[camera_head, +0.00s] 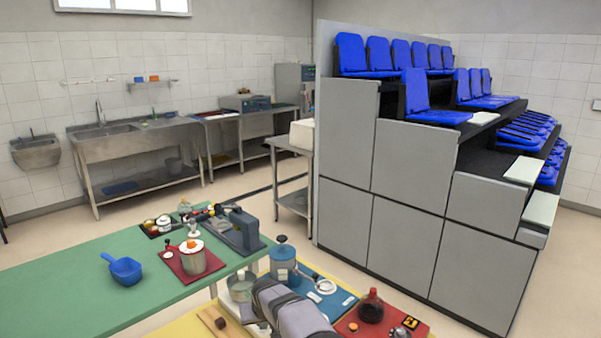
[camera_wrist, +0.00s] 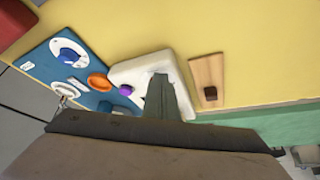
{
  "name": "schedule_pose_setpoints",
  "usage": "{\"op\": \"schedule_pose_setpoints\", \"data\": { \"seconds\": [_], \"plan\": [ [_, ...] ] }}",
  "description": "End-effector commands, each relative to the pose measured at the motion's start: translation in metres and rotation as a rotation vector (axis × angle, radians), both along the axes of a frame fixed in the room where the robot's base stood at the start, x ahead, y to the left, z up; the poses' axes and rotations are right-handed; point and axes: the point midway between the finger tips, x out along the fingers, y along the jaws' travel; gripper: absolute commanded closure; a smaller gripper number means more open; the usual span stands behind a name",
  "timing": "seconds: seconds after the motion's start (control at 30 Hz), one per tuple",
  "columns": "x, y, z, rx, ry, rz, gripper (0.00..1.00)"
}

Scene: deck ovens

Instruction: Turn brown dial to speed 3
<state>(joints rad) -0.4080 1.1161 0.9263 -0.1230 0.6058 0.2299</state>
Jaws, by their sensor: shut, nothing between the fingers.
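A small dark brown knob (camera_wrist: 210,94), which looks like the brown dial, sits on a light wooden plate (camera_wrist: 207,72) on the yellow surface, right of centre in the wrist view. The wooden plate also shows at the bottom of the head view (camera_head: 207,316). I cannot read any speed marks on it. My gripper (camera_wrist: 160,82) is shut and empty. In the wrist view its fingers lie left of the wooden plate, over a white block, apart from the brown knob. In the head view, my arm covers part of the yellow table and the fingertips cannot be made out.
The white block (camera_wrist: 130,71) carries a purple knob (camera_wrist: 125,89). Beside it are an orange knob (camera_wrist: 99,82) and a blue panel (camera_wrist: 40,60) with a blue dial (camera_wrist: 68,55). A red board (camera_head: 415,325) holds a dark flask (camera_head: 371,308).

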Motion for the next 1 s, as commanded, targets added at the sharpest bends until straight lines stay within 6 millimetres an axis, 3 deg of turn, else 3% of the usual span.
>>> {"op": "schedule_pose_setpoints", "data": {
  "seconds": [1.0],
  "plan": [
    [0.0, 0.013, -0.001, 0.001, -0.002, 0.001, 1.0]
  ]
}}
